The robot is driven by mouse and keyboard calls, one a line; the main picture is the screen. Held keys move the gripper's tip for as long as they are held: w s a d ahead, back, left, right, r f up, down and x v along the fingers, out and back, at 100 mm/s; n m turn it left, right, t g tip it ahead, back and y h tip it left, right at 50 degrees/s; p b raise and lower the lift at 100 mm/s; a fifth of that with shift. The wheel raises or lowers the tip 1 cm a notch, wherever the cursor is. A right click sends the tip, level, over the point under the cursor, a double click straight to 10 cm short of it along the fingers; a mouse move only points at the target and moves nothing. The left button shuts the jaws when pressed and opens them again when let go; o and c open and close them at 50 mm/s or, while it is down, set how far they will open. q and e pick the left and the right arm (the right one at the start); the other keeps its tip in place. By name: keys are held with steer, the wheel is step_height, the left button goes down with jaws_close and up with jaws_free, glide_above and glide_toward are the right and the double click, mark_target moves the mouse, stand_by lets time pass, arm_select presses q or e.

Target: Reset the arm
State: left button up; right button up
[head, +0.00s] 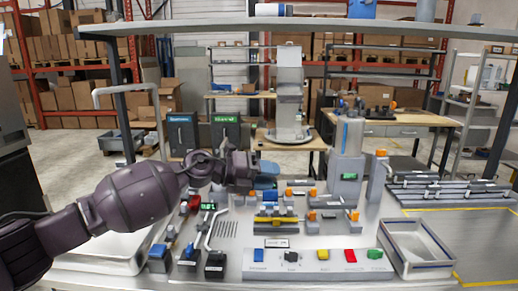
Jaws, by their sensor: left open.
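My left arm comes in from the left, dark purple-grey, and reaches over the left part of the steel bench (350,215). My left gripper (245,172) is at its end, above the bench and in front of the back fixtures. It is open, and I see nothing held in it. Its fingers are small and dark here. My right gripper does not show.
A panel with coloured blocks (318,262) lies at the front. An empty metal tray (448,262) stands at the right. A tall grey dispenser (346,150) stands behind. Small boxes (160,257) sit front left. A shelf (300,27) spans overhead.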

arm_select(q)
steer(key=s+a+f+n+t+y, duration=0.55)
steer(key=a+f+n, duration=0.4)
steer(key=n, duration=0.55)
steer(key=s+a+f+n+t+y, duration=0.6)
steer(key=a+f+n, duration=0.4)
steer(key=n, duration=0.5)
steer(key=s+a+f+n+g+y, duration=0.2)
steer(key=s+a+f, duration=0.3)
steer(key=s+f, duration=0.5)
steer(key=s+a+f+n+g+y, duration=0.1)
steer(key=s+a+f+n, duration=0.4)
steer(key=s+f, duration=0.5)
steer(key=s, duration=0.3)
steer(key=shift+s+f+g+y, duration=0.3)
steer(key=shift+s+g+y, duration=0.05)
steer(key=shift+s, duration=0.05)
